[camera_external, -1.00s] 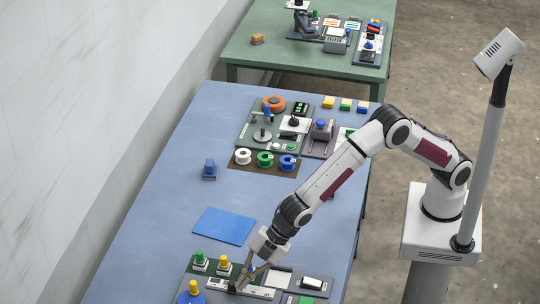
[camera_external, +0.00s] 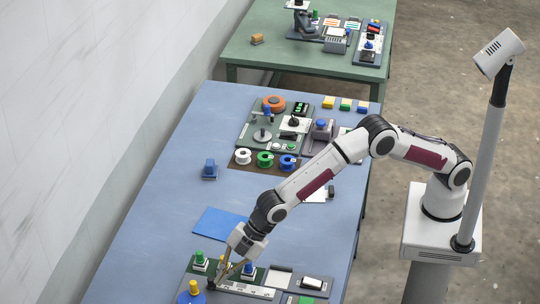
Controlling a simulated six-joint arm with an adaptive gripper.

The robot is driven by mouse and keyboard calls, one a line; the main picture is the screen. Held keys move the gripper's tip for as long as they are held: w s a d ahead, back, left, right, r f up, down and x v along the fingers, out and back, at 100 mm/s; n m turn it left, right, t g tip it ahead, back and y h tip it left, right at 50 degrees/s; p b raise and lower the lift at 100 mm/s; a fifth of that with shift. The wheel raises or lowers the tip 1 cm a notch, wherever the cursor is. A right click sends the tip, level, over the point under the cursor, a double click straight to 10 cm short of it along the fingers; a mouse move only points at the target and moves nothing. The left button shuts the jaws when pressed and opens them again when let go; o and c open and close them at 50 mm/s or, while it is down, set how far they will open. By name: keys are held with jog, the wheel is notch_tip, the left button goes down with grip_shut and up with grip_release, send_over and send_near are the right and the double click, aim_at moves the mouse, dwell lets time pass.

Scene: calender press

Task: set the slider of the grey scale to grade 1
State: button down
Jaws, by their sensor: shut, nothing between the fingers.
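The grey scale (camera_external: 250,290) is a pale strip with small marks on the dark panel at the near end of the blue table. Its dark slider knob (camera_external: 211,286) stands at the strip's left end. My gripper (camera_external: 216,280) reaches down at that end, its fingertips close beside the knob. The fingers are shut with nothing between them. Whether they touch the knob is too small to tell, and the grade marks cannot be read.
A green knob (camera_external: 199,258) and a blue knob (camera_external: 248,269) stand behind the strip. A yellow knob on a blue disc (camera_external: 190,297) is close on the left. A blue mat (camera_external: 212,221) lies beyond.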

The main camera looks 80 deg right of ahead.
dwell(0.3)
jog(key=shift+s, duration=2.1)
jog(key=v, duration=1)
jog(key=shift+w, duration=0.1)
